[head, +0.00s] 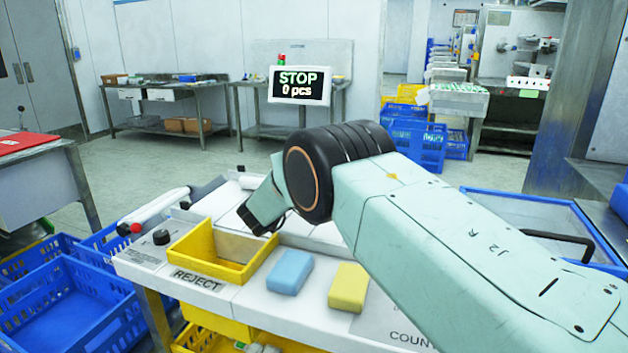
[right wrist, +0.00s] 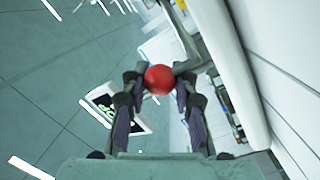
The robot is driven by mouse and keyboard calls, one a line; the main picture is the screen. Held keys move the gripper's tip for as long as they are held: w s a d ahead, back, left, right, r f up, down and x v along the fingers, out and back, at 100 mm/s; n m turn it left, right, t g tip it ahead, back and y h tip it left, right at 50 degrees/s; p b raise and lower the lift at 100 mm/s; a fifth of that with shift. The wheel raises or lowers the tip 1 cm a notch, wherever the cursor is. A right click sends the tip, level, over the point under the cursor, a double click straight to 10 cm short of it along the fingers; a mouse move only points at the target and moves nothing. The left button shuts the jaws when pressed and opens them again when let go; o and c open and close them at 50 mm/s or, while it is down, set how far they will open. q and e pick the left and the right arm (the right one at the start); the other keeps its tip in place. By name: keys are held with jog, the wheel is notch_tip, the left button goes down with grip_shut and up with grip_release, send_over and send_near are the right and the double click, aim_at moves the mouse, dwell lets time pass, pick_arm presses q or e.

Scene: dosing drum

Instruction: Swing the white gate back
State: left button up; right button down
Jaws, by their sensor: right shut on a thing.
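In the head view a long white bar (head: 160,205) with a red tip (head: 135,228) lies slantwise at the left end of the white bench. It looks like the gate, but I cannot tell for sure. A grey piece runs right from behind the knob. My left gripper is not in view.
The yellow REJECT box (head: 200,262), a blue block (head: 290,272) and a yellow block (head: 348,288) are on the white bench. A black dial (head: 161,237) is near its left edge. Blue crates (head: 75,310) stand at the left. A sign (head: 298,85) reads STOP, 0 pcs.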

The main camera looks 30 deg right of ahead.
jog(key=shift+w+f+m+g+h+b, duration=0.3)
jog(key=shift+w+m+g+h+b, duration=0.1)
jog(key=shift+w+m+g, duration=0.15)
jog(key=shift+g, duration=0.25)
jog(key=shift+s, duration=0.1)
jog(key=c, duration=1.4)
grip_release()
jog(key=o, duration=0.4)
jog(key=shift+d, duration=0.1)
jog(key=shift+c, duration=0.2)
jog(key=shift+r, duration=0.1)
jog(key=shift+r, duration=0.1)
jog(key=v, duration=1.2)
